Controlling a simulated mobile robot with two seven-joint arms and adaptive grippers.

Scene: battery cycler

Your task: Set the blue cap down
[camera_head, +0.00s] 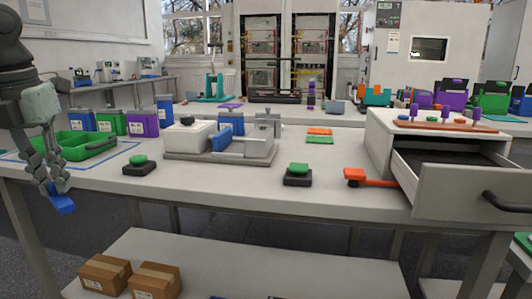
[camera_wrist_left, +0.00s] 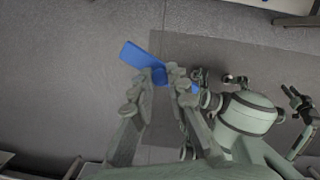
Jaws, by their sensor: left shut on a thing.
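The blue cap (camera_head: 61,204) is a flat blue piece held between the fingertips of my left gripper (camera_head: 52,186) at the left of the head view. My left gripper is shut on it, just in front of the table's front edge and beyond the tabletop. In the left wrist view the blue cap (camera_wrist_left: 143,62) sticks out to the left of the left gripper's fingertips (camera_wrist_left: 162,80), with grey floor behind it. The fingers hide its middle. My right gripper does not show clearly in the head view.
A green tray (camera_head: 88,154) stands on the table (camera_head: 220,190) beside my left gripper, with blue, green and purple blocks behind it. Green buttons on black bases (camera_head: 140,167) and a grey-white fixture (camera_head: 190,157) stand to the right. An open drawer (camera_head: 455,190) juts out at the right.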

